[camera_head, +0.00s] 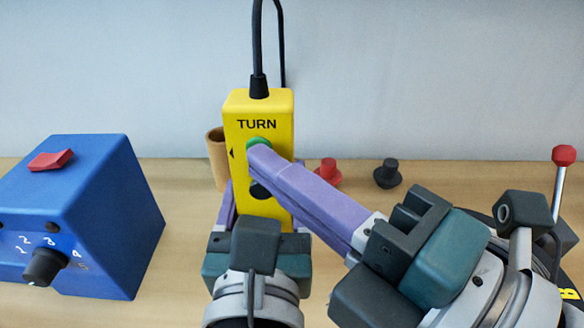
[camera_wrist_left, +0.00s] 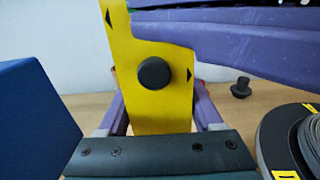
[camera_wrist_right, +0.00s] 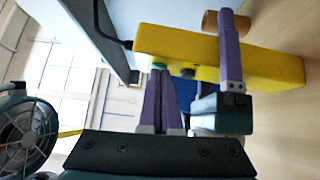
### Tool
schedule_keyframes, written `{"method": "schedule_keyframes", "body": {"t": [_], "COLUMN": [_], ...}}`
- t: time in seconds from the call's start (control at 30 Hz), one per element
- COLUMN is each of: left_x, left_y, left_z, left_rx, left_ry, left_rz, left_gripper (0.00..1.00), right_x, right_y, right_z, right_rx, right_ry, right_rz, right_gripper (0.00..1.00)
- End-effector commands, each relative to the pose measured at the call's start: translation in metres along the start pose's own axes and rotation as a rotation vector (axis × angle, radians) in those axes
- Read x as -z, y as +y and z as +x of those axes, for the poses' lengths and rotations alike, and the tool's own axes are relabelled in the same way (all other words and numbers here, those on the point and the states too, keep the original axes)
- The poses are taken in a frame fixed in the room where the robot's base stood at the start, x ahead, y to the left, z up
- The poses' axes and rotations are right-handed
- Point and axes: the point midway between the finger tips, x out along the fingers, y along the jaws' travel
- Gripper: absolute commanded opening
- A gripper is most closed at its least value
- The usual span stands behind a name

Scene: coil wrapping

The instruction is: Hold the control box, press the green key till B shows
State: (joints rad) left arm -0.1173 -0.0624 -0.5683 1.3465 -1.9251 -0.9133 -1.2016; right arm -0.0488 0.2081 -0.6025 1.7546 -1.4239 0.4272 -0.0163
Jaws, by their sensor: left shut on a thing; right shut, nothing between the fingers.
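The yellow control box (camera_head: 280,120), marked TURN, stands upright with a cable from its top. My left gripper (camera_head: 260,212) is shut on its lower part, with one finger on each side. The green key (camera_head: 257,142) is on the upper front. The black key (camera_wrist_left: 154,73) is below it. My right gripper (camera_head: 256,160) is shut and empty, its tips at the green key and covering its lower part; the right wrist view shows them against the green key (camera_wrist_right: 159,66). A dark drum (camera_wrist_left: 268,140) with wound coil is at the right, and a yellow label (camera_head: 570,294) on it shows a B.
A blue box (camera_head: 130,220) with a red switch (camera_head: 51,160) and numbered dial (camera_head: 45,267) stands at the left. A brown tube (camera_head: 216,155) is behind the control box. A red knob (camera_head: 328,173) and a black knob (camera_head: 388,174) stand behind my right arm. A red-tipped lever (camera_head: 563,156) rises at the right.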

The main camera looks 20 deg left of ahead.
Motion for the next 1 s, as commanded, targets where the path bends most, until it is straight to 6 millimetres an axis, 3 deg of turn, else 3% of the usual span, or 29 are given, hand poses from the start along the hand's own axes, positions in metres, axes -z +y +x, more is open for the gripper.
{"method": "schedule_keyframes", "body": {"t": [0.37, 0.8, 1.0], "left_x": [0.003, 0.004, 0.004], "left_y": [-0.002, -0.002, -0.002], "left_z": [-0.003, -0.003, -0.003], "left_rx": [0.006, 0.006, 0.006], "left_ry": [0.007, 0.01, 0.011], "left_rz": [0.0, 0.0, 0.0], "left_gripper": [0.0, 0.0, 0.0], "right_x": [-0.003, -0.001, -0.001], "right_y": [-0.002, -0.001, 0.0], "right_z": [-0.007, -0.084, -0.099], "right_rx": [0.005, 0.004, 0.001], "right_ry": [-0.01, -0.006, -0.005], "right_rz": [-0.001, 0.001, -0.002], "right_gripper": [0.0, 0.0, 0.0]}}
